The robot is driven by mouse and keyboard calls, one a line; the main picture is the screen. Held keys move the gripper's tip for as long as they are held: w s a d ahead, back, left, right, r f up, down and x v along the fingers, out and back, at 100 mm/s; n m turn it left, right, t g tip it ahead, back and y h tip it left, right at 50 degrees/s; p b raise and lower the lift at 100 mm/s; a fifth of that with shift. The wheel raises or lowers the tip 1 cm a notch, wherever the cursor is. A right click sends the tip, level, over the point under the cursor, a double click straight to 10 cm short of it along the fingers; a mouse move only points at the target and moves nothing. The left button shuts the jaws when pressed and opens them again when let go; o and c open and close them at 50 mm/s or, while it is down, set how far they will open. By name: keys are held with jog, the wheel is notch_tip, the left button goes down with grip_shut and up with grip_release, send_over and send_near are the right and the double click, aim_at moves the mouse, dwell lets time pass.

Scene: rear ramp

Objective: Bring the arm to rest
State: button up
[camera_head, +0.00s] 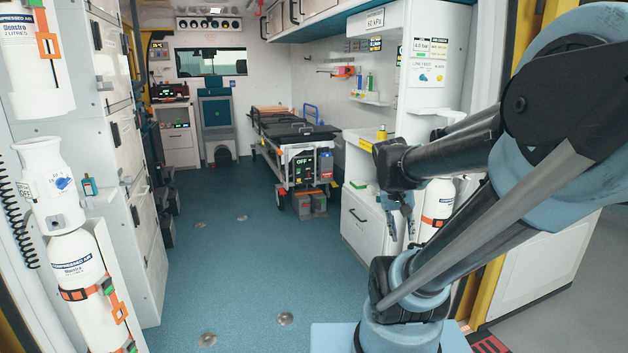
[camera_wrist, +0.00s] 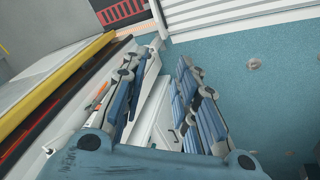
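My arm (camera_head: 470,140) fills the right side of the head view. Its upper link runs left from a large blue-grey joint, and its lower links slope down to the mount at the bottom. My gripper (camera_head: 401,215) hangs from the wrist, pointing down in front of the white cabinet and gas cylinder on the right. In the wrist view my gripper (camera_wrist: 166,70) shows two blue-and-grey fingers spread apart, with white surface and blue floor between them. Nothing is held. Whether the fingers touch the cabinet behind them cannot be told.
A stretcher (camera_head: 295,135) stands at the back. A compressed-air cylinder (camera_head: 85,285) is strapped at the left; another cylinder (camera_head: 437,205) stands behind my arm. A white drawer cabinet (camera_head: 365,225) lines the right. The blue floor (camera_head: 225,240) between is clear. A yellow edge (camera_wrist: 75,65) crosses the wrist view.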

jog(key=s+a+f+n+y, duration=0.2)
jog(key=s+a+f+y, duration=0.1)
jog(key=s+a+f, duration=0.2)
jog(key=shift+s+a+n, duration=0.3)
jog(key=shift+s+a, duration=0.25)
jog(key=shift+s, duration=0.7)
jog(key=shift+f, duration=0.1)
jog(key=shift+w+r, duration=0.2)
jog(key=shift+w, duration=0.25)
jog(key=shift+a, duration=0.1)
